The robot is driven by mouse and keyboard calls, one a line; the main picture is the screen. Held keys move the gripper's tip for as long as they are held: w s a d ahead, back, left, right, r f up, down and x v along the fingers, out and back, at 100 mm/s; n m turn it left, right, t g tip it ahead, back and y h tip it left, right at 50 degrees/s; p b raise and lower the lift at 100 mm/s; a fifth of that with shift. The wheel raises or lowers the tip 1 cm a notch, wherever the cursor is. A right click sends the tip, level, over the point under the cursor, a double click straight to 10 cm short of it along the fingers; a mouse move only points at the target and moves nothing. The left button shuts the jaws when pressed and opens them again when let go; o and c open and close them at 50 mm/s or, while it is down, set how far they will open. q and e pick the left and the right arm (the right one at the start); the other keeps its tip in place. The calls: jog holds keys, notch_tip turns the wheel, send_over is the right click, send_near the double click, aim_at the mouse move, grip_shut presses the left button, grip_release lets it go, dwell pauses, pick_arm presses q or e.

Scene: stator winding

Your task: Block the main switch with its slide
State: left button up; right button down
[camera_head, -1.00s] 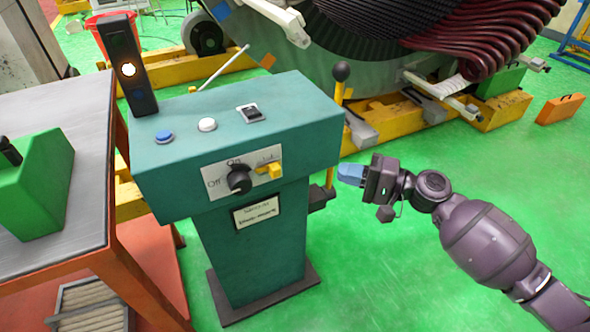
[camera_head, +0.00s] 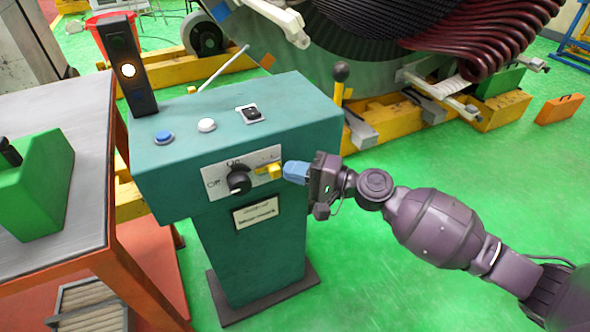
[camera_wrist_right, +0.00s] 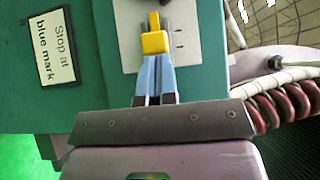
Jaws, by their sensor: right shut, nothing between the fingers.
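The main switch (camera_head: 239,181) is a black rotary knob on a pale plate marked On and Off, on the front of the teal console. The yellow slide (camera_head: 270,170) sits just right of the knob on the same plate. My left gripper is not in view.
The teal console (camera_head: 250,245) stands on a dark base plate. Its top carries a blue button (camera_head: 164,136), a white button (camera_head: 207,124), a black switch (camera_head: 251,114) and a lamp post (camera_head: 127,65). A black-knobbed lever (camera_head: 340,72) rises behind its right side. A metal-topped table (camera_head: 95,160) stands left.

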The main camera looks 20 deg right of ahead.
jog(key=shift+a+r+p, duration=0.15)
jog(key=shift+a+p, duration=0.2)
jog(key=shift+a, duration=0.75)
